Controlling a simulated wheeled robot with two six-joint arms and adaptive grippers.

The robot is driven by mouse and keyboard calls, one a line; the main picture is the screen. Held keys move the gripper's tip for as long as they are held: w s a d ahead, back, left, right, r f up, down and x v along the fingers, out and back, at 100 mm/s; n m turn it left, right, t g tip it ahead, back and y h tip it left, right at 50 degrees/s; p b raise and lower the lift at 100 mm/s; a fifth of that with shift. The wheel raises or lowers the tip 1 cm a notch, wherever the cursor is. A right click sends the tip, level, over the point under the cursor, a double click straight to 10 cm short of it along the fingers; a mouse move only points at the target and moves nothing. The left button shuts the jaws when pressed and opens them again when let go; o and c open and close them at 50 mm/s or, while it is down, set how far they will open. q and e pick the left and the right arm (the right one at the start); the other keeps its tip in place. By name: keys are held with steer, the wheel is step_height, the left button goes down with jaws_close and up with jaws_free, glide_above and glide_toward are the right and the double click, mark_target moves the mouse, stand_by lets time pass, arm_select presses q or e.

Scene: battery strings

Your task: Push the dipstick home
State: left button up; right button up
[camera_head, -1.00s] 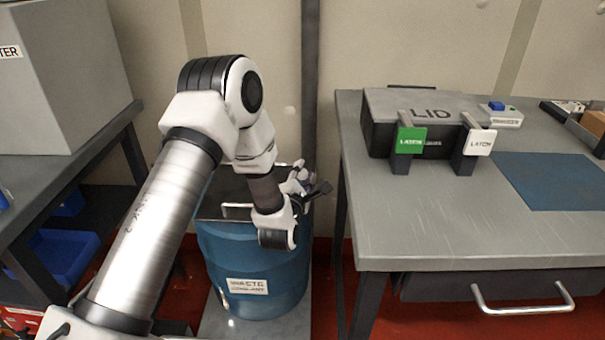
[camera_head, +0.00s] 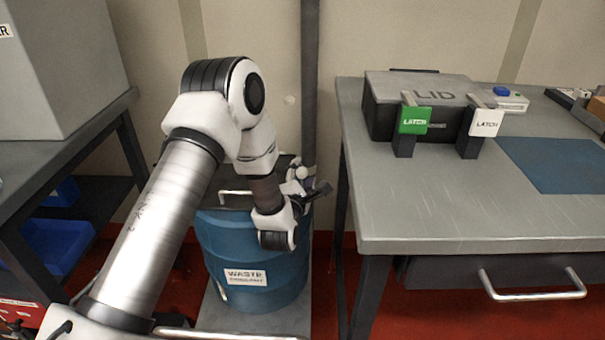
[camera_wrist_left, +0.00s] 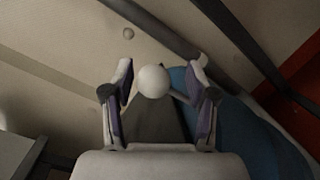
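A blue drum (camera_head: 250,250) labelled as waste coolant stands on a grey base between the two benches. A white ball knob (camera_head: 302,173), seemingly the top of the dipstick, shows above the drum's right rear side; the rod below it is hidden. My left gripper (camera_head: 308,184) is at this knob. In the left wrist view, the white knob (camera_wrist_left: 154,81) lies between the two open fingers (camera_wrist_left: 163,80), nearer the left finger, with gaps on both sides. The drum (camera_wrist_left: 245,125) shows behind. My right gripper is not in view.
A dark post (camera_head: 310,90) stands close behind the gripper. The right bench (camera_head: 440,215) carries a LID case (camera_head: 385,120), a green latch (camera_head: 414,120) and a white latch (camera_head: 486,123). The left bench (camera_head: 60,145) holds a grey box (camera_head: 65,70). A metal handle (camera_head: 237,194) shows on the drum's top.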

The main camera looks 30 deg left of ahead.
arm_select(q)
steer(key=shift+r, duration=0.1)
steer(key=v, duration=1.2)
